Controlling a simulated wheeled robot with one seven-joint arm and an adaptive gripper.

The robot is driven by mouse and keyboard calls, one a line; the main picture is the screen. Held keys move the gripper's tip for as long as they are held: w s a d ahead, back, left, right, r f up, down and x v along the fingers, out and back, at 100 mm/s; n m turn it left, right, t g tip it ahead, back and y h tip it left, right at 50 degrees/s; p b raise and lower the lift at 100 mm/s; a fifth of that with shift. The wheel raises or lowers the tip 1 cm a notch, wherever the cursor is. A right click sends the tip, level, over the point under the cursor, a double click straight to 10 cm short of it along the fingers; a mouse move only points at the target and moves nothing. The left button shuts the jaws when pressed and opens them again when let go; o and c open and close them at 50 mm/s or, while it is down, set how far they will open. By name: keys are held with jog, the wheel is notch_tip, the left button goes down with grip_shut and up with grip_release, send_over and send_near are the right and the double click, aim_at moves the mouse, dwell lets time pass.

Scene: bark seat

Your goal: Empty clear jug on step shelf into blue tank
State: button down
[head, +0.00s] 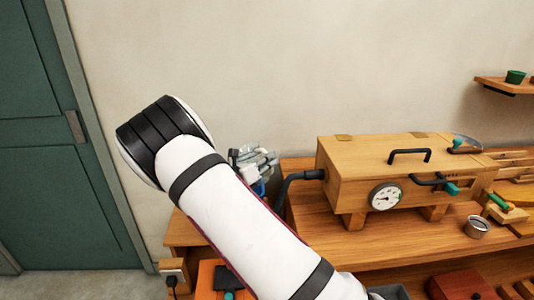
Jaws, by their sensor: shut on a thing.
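My white arm crosses the middle of the head view and hides much of the bench behind it. My gripper (243,156) shows only in small part beyond the arm, beside the left end of the wooden box. It is shut on a pale, see-through thing that looks like the clear jug (265,160). The jug's tilt and contents cannot be made out. A small patch of blue (259,188) shows just below it, perhaps part of the blue tank; the rest is hidden. The step shelf cannot be told apart here.
A wooden steam box (350,160) with a dial and black handle stands on the wooden bench (400,244); a dark hose (290,183) leaves its left end. A metal cup (477,227) stands at right. A wall shelf (505,86) is upper right, a green door (50,130) left.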

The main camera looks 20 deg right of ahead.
jog(key=shift+f+m, duration=2.25)
jog(key=shift+m, duration=0.35)
jog(key=shift+s, duration=0.1)
jog(key=s+a+f+n+t+y, duration=0.2)
jog(key=s+a+n+t+y, duration=0.5)
jog(key=s+a, duration=0.4)
jog(key=shift+t+y, duration=0.5)
jog(key=shift+t, duration=0.1)
